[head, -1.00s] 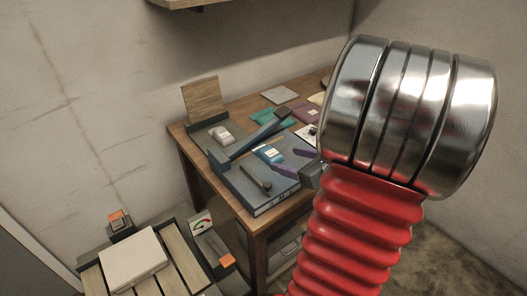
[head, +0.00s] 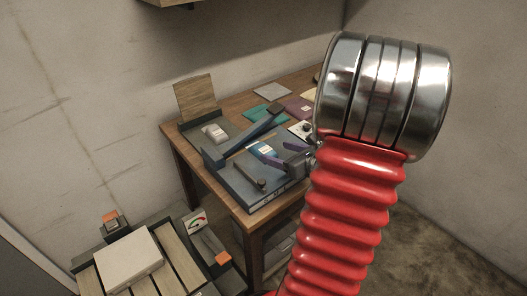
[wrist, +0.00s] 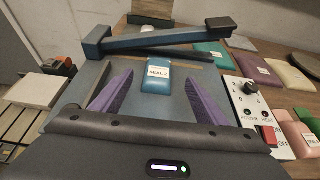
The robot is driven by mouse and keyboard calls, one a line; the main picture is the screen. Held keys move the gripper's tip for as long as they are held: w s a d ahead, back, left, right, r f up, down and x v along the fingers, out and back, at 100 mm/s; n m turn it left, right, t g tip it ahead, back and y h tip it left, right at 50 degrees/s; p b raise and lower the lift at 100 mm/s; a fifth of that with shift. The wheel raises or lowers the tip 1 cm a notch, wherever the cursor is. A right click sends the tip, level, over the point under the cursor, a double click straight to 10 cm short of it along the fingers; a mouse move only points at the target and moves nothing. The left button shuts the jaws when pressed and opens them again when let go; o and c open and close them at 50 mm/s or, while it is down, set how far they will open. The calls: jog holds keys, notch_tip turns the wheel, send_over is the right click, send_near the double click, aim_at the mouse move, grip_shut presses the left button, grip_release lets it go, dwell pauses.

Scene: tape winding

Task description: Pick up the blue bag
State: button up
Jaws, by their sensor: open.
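The blue bag (wrist: 157,78) lies flat on the grey sealing machine, with a white label that seems to read "SEAL 2". In the head view, the blue bag (head: 262,148) is partly covered by one of my fingers. My gripper (wrist: 159,76) is open and empty, with one purple finger on each side of the bag and gaps to both. In the head view my gripper (head: 279,151) is at the bag's near right side. I cannot tell how high the fingertips are above the machine.
The machine's blue press arm (wrist: 155,41) stands raised behind the bag. A control panel (wrist: 257,115) with a knob and red switch is at the right. A teal bag (wrist: 211,57) and other coloured bags lie beyond. A white block (head: 128,258) is at the lower left.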

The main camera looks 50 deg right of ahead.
aim_at(264, 149)
jog(key=shift+x, duration=1.7)
jog(key=shift+x, duration=2.65)
jog(key=shift+s+a+f, duration=0.1)
jog(key=shift+c, duration=0.4)
jog(key=c, duration=1.2)
jog(key=shift+o, duration=0.2)
